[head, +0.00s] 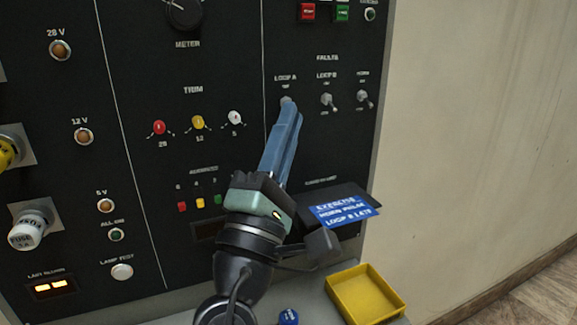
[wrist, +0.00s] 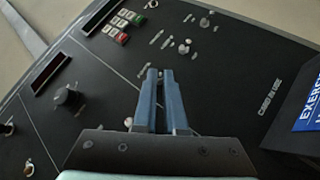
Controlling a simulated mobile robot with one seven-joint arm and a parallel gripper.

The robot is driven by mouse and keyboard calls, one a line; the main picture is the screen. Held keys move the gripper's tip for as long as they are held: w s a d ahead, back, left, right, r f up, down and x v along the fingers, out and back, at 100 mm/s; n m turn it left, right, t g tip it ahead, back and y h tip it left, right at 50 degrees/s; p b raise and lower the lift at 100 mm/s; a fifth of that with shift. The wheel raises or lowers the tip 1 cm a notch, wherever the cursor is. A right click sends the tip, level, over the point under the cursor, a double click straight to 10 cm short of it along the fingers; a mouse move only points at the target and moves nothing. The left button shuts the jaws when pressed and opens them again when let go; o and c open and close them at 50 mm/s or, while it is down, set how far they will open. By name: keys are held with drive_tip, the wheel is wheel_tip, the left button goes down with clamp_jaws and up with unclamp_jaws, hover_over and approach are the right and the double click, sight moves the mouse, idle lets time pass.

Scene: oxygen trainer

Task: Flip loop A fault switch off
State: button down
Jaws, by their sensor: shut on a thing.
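The fault switches sit at the upper right of the black panel. The loop A fault switch (head: 286,99) is under its LOOP A label, mostly hidden by my fingertips, so its lever position cannot be made out. My gripper (head: 287,106) reaches up to it with its long blue fingers closed together on it. In the wrist view my gripper (wrist: 160,73) shows its fingertips close together against the panel, and the loop A switch is hidden there. The loop B switch (head: 329,102) and the horn switch (head: 364,98) stand uncovered to the right.
Red, yellow and white trim knobs (head: 198,122) are left of my fingers. Red and green buttons (head: 342,12) are above. A black holder with a blue exercise card (head: 344,213) juts out at lower right, near my wrist. A yellow tray (head: 365,295) lies below.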

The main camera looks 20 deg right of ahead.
drive_tip(key=m+h+b, duration=0.1)
drive_tip(key=b, duration=0.1)
drive_tip(key=shift+f+b, duration=0.35)
drive_tip(key=shift+f, duration=0.05)
drive_tip(key=shift+w+r+b, duration=0.1)
drive_tip(key=shift+r+b, duration=0.1)
drive_tip(key=shift+b, duration=0.3)
drive_tip(key=c, duration=1)
unclamp_jaws()
drive_tip(key=b+v, duration=0.2)
drive_tip(key=v, duration=1.1)
drive_tip(key=shift+w+b, duration=0.1)
drive_tip(key=shift+b, duration=0.3)
drive_tip(key=shift+m, duration=0.3)
